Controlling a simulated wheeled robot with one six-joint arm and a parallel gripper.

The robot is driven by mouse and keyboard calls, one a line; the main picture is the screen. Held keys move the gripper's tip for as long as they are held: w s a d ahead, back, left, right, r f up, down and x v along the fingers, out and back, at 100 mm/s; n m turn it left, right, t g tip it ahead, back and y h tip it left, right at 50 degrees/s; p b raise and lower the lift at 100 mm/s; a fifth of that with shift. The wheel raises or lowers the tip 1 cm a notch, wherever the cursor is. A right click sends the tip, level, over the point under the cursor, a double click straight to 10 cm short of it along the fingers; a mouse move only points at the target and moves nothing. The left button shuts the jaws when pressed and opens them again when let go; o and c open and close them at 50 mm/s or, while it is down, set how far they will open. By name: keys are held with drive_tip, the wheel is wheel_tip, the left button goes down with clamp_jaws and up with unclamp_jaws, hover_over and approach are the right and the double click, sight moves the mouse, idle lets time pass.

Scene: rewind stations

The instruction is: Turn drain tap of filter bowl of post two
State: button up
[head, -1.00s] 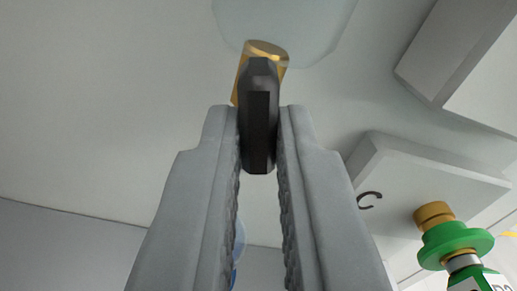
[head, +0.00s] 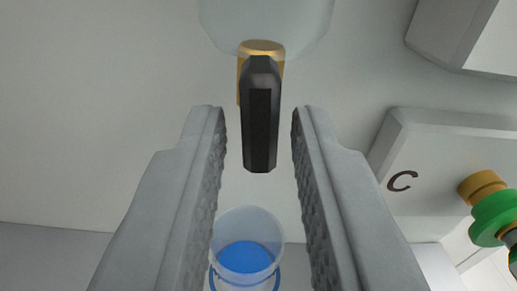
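The drain tap has a black lever handle (head: 260,125) below a brass body (head: 260,50). The translucent filter bowl (head: 266,22) is above it at the top of the head view. My gripper (head: 258,120) is open, with one ribbed finger on each side of the black handle. A gap shows between the handle and each finger. The handle hangs straight down in the picture and hides part of the brass body.
A clear cup with blue liquid (head: 245,250) shows below, between the fingers. To the right are a grey block marked C (head: 410,165), a green and brass fitting (head: 490,210) and another pale block (head: 470,35). The pale wall at left is bare.

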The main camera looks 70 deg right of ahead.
drive_tip(key=shift+o, duration=0.6)
drive_tip(key=v, duration=1.7)
drive_tip(key=shift+a, duration=0.2)
drive_tip(key=s+a+r+n+t+y, duration=0.1)
drive_tip(key=a+r+n+t+y, duration=0.2)
drive_tip(key=a+r+t+y, duration=0.5)
drive_tip(key=s+a+r+n+t+y, duration=0.1)
drive_tip(key=a+r+n+t+y, duration=0.2)
drive_tip(key=a+r, duration=0.7)
drive_tip(key=s+a+r+n+y, duration=0.2)
drive_tip(key=s+r, duration=0.3)
drive_tip(key=s, duration=0.4)
drive_tip(key=s+a+r+n+y, duration=0.3)
drive_tip(key=s+r+n, duration=0.1)
drive_tip(key=s, duration=0.5)
drive_tip(key=shift+r+n+g+y, duration=0.3)
drive_tip(key=shift+r, duration=0.1)
